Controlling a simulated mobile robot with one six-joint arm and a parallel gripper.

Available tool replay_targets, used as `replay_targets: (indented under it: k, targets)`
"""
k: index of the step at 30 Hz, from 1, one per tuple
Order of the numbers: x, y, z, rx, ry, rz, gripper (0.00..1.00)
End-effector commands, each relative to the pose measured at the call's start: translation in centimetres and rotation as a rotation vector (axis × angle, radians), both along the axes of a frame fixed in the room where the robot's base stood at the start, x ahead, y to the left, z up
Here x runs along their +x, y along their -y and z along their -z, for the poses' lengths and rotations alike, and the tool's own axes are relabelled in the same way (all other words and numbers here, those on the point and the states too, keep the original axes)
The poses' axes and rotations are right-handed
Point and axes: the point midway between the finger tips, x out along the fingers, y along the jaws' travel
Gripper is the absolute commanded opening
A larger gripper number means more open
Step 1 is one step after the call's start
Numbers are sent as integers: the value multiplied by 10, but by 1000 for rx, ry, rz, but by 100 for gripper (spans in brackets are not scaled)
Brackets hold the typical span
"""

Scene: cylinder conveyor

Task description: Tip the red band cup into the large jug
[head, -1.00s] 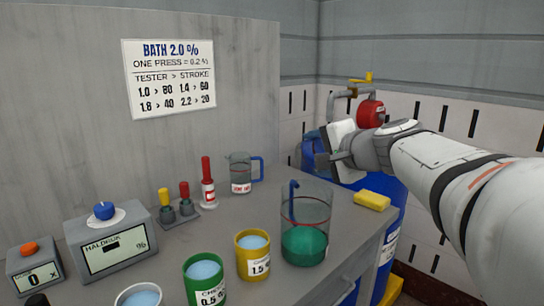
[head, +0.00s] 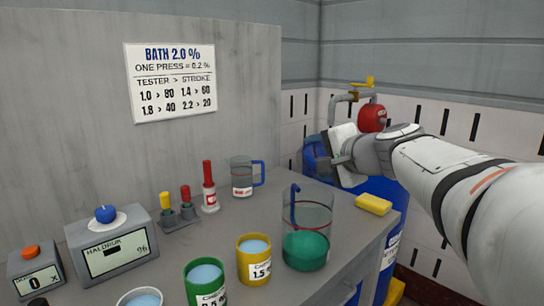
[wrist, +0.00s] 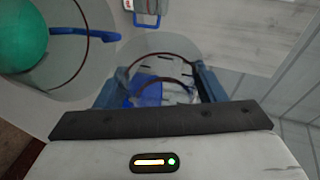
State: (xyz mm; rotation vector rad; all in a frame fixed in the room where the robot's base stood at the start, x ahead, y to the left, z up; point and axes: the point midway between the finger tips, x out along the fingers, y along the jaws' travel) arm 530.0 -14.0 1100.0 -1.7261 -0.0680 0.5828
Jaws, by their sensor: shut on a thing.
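My gripper (head: 338,158) is at the right, above and behind the bench's right end, in front of a blue drum. In the head view, the cup is hard to make out against the drum. The large jug (head: 306,250) stands upright on the bench, clear, with a red line, a blue handle and green liquid low inside. It also shows at upper left in the wrist view (wrist: 22,40). The cup is apart from it.
A yellow sponge (head: 373,204) lies beside the jug near the bench edge. A smaller clear jug (head: 242,178) stands behind. The blue drum (head: 390,215) is at right.

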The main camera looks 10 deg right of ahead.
Motion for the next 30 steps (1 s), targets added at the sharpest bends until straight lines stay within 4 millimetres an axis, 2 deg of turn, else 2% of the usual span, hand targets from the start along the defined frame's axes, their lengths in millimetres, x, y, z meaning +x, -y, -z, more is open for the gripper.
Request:
replay_targets:
  k: [12,24,30]
  targets:
    - [3,3,-5,65,-68,1,22]
    - [10,9,1,227,-235,1,22]
    - [10,10,5,246,-253,0,22]
